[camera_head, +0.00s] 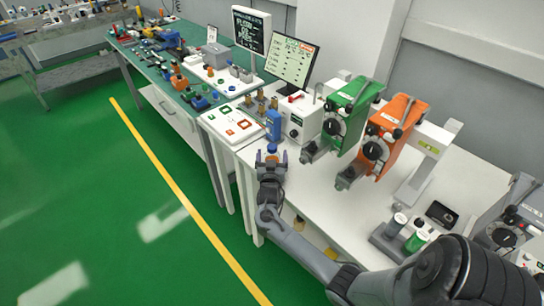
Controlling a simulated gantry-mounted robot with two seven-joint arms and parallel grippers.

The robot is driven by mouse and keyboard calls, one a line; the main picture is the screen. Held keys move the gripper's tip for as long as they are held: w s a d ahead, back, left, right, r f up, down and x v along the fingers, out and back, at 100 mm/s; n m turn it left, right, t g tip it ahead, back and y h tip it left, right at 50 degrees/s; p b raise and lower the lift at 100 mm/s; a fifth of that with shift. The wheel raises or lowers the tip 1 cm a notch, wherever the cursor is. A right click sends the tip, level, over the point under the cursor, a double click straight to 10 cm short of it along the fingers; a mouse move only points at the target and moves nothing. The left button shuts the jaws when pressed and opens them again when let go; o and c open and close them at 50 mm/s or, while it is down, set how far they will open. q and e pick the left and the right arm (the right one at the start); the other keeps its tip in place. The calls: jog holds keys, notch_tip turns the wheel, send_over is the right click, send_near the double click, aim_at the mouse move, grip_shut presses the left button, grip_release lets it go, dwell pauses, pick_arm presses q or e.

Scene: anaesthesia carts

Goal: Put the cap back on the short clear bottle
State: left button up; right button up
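My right gripper (271,157) reaches in from the lower right and is at the front left edge of the white table (330,210). A small blue round thing (272,148), which looks like a cap, shows between its two fingers. The fingers stand apart on either side of it; I cannot tell whether they touch it. I cannot make out a short clear bottle; the gripper hides what is under the blue thing. My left gripper is not in view.
A blue block-like item (273,125) stands just behind the gripper. A white tray (233,126), a green device (350,108) and an orange device (390,130) stand on the tables. Dark and green-topped cylinders (415,241) stand at the front right. The white tabletop between is clear.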

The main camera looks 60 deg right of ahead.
jog(key=shift+r, duration=0.15)
jog(key=shift+a+r, duration=0.1)
jog(key=p+v, duration=0.1)
jog(key=v, duration=1.1)
jog(key=shift+p, duration=0.35)
